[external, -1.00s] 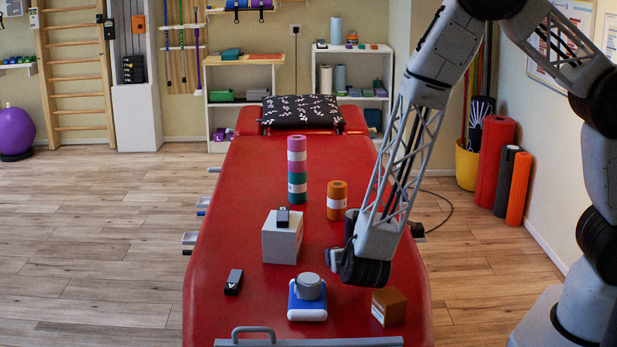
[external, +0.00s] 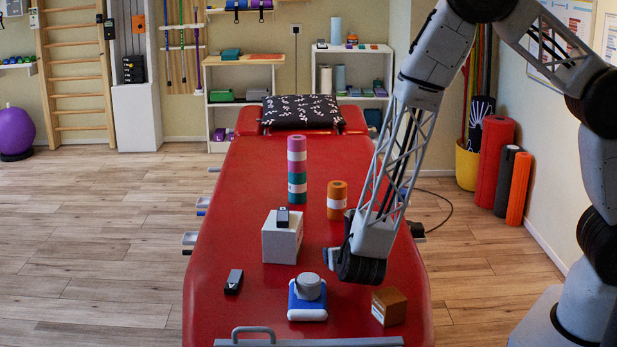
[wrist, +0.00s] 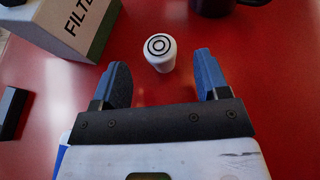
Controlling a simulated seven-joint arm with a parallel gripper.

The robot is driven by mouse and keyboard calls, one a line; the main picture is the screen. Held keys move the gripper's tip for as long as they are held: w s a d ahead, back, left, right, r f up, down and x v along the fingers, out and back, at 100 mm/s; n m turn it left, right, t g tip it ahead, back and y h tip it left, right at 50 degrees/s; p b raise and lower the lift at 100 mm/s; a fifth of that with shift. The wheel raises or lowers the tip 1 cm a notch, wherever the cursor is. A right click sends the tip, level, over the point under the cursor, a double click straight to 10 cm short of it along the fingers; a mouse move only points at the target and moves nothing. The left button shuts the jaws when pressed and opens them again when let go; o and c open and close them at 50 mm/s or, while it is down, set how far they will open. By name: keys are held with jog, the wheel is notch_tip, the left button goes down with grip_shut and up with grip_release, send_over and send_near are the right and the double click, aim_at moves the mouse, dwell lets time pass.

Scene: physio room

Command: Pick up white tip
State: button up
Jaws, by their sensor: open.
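The white tip (wrist: 160,52) is a small white cylinder with dark concentric rings on its end, over the red surface in the wrist view. It lies ahead of my gripper (wrist: 167,82), between the lines of the two blue fingers and apart from both. The fingers are spread and nothing is between their pads. In the external view my gripper (external: 331,260) is low over the red table, right of the white box. I cannot make out the tip there; the gripper may hide it.
The red treatment table (external: 245,200) holds a white box (external: 282,240) with a dark device on top, a black device (external: 234,281), a blue-and-white device (external: 307,303), a brown box (external: 389,306) and stacked rolls (external: 297,170). A dark object (wrist: 212,6) is at the wrist view's top.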

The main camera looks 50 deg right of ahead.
jog(key=shift+x, duration=2.6)
jog(key=c, duration=1)
